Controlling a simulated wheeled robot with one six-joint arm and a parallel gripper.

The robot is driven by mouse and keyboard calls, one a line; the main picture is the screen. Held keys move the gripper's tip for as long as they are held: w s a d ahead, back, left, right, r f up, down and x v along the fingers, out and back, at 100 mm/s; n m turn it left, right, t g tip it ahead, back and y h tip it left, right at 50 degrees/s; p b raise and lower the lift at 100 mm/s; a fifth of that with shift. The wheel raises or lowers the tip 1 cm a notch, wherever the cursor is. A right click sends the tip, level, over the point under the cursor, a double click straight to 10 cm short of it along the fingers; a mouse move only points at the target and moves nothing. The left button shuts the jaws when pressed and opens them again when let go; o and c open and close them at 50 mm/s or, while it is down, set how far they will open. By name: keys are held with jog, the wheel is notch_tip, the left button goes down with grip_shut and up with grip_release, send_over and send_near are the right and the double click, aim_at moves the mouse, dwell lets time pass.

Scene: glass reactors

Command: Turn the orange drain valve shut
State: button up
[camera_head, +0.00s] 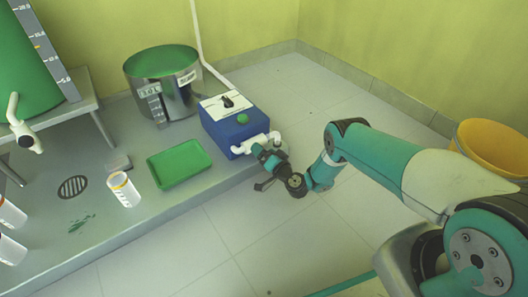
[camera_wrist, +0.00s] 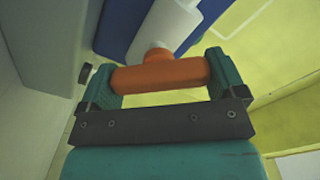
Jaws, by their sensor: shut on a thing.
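The orange drain valve (camera_wrist: 160,75) shows in the wrist view as a crossbar handle with a short stem. The stem meets a white pipe (camera_wrist: 165,28) on the blue box. My gripper (camera_wrist: 163,80) has one teal finger at each end of the crossbar and is shut on it. The crossbar lies roughly level across the wrist view. In the head view my gripper (camera_head: 260,153) is at the white pipe (camera_head: 256,141) on the front of the blue box (camera_head: 236,128). The valve is hidden behind my gripper there.
The box stands at the edge of a grey platform (camera_head: 215,187). A green tray (camera_head: 180,164), a white cylinder (camera_head: 123,190) and a steel vessel (camera_head: 174,105) with green contents are on the platform. A yellow bin (camera_head: 490,150) stands at the right. The tiled floor between is clear.

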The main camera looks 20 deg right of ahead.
jog(key=m, duration=0.4)
jog(key=shift+f+m+b, duration=0.2)
jog(key=shift+m+b, duration=0.5)
jog(key=shift+m, duration=1.5)
jog(key=o, duration=0.6)
jog(key=shift+o, duration=0.2)
jog(key=shift+s+d, duration=0.1)
jog(key=shift+s+d+r+p, duration=0.15)
jog(key=shift+s+p, duration=0.15)
jog(key=shift+p, duration=0.2)
jog(key=p+v, duration=1.5)
jog(key=v, duration=0.1)
jog(key=shift+s, duration=0.35)
